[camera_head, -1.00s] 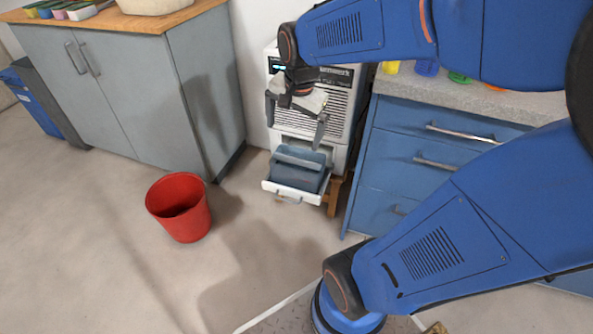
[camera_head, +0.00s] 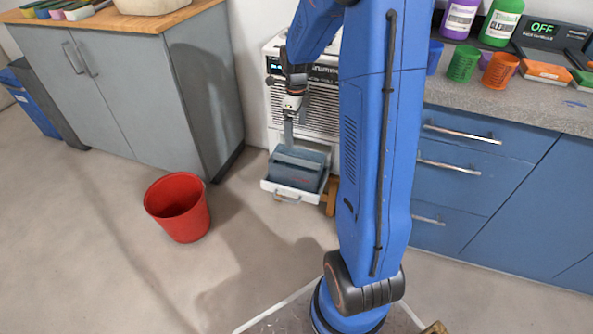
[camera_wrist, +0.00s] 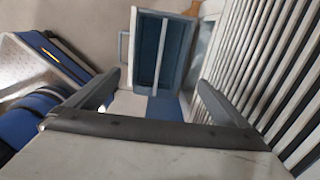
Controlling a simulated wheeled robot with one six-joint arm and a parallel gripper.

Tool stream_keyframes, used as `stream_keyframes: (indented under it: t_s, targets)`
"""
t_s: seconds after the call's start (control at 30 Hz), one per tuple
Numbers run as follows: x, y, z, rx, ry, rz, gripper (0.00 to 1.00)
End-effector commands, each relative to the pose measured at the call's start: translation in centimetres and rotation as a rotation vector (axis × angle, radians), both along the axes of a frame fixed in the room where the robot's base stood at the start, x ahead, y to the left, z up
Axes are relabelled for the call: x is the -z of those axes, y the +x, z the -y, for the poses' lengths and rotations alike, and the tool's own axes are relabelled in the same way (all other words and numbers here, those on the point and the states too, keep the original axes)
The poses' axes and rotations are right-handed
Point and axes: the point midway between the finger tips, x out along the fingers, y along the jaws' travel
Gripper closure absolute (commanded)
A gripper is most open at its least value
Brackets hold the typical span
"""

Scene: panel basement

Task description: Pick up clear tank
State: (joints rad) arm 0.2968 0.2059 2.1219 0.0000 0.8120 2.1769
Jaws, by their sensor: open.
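The clear tank (camera_head: 297,171) is a blue-grey see-through box with a bar across its open top. It sits in the pulled-out white drawer (camera_head: 292,197) at the bottom of a white louvred machine (camera_head: 319,112). My gripper (camera_head: 288,138) points down in front of the louvres, above the tank and apart from it, with its fingers seen nearly edge-on. In the wrist view the open fingers (camera_wrist: 158,98) are spread with nothing between them. The tank (camera_wrist: 147,52) shows beyond them near the top middle, with its bar (camera_wrist: 160,55) running lengthwise.
A red bucket (camera_head: 178,207) stands on the floor at left. A grey cabinet (camera_head: 135,95) is left of the machine. Blue drawers (camera_head: 465,170) stand at right under a counter with cups (camera_head: 499,71) and bottles. The floor before the drawer is clear.

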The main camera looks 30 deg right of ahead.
Motion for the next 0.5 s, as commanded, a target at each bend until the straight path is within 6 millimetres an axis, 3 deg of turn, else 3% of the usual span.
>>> stream_keyframes:
  t_s: [0.5]
  targets:
    - [8.4, -0.1, 0.0, 0.006, 0.002, -0.005, 0.0]
